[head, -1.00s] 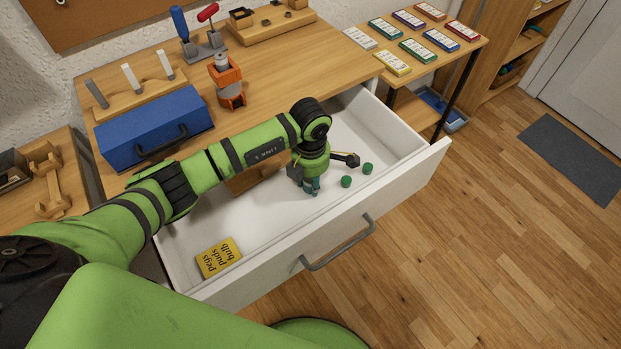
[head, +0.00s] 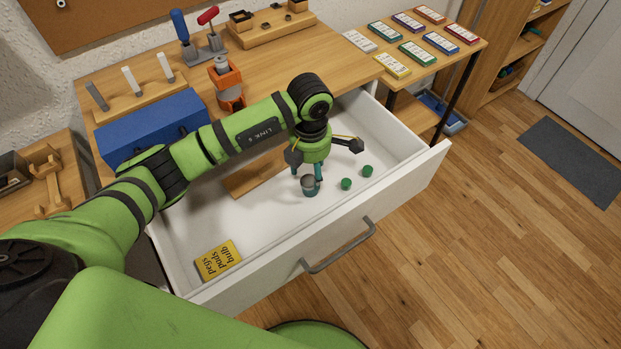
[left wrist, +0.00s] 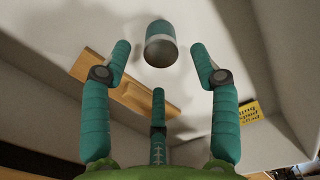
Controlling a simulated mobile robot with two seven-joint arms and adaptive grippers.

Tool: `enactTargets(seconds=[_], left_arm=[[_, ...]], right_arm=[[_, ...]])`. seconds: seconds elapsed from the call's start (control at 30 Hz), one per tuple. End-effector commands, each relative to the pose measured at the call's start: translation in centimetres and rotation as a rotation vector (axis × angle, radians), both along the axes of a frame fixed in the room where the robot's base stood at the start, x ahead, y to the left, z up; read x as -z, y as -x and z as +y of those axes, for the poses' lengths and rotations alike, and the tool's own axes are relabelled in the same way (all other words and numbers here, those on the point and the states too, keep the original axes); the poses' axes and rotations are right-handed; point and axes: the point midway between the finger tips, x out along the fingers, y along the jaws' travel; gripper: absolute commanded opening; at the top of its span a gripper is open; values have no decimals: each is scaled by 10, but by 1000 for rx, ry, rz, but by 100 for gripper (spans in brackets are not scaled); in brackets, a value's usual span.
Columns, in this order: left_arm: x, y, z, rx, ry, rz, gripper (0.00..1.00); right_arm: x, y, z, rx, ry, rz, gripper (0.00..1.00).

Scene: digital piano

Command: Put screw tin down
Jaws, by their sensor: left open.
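The screw tin (head: 309,187) is a small teal cylinder with a grey top. It stands in the open white drawer, below my left gripper (head: 307,171). In the left wrist view the screw tin (left wrist: 160,48) shows upright just past the fingertips, with clear gaps on both sides. The left gripper (left wrist: 160,65) has its three teal fingers spread and does not hold the tin. In the head view the fingers partly overlap the tin. My right gripper is not in view.
Two small green round things (head: 356,178) lie right of the tin. A yellow labelled box (head: 218,259) lies in the drawer's near left corner. A wooden strip (head: 250,181) lies behind. The drawer front (head: 300,268) bounds the near side; floor between box and tin is clear.

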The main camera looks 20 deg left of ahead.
Motion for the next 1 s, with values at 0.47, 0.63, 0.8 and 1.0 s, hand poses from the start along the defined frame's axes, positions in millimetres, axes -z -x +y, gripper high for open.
enactTargets(seconds=[0.47,0.63,0.8,1.0], left_arm=[[-60,1,0,-1,-1,1,61],[-60,1,0,-1,0,1,61],[-60,1,0,-1,0,1,61],[-60,1,0,-1,0,1,61]], right_arm=[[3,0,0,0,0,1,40],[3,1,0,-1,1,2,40],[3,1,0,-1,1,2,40],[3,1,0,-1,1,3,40]])
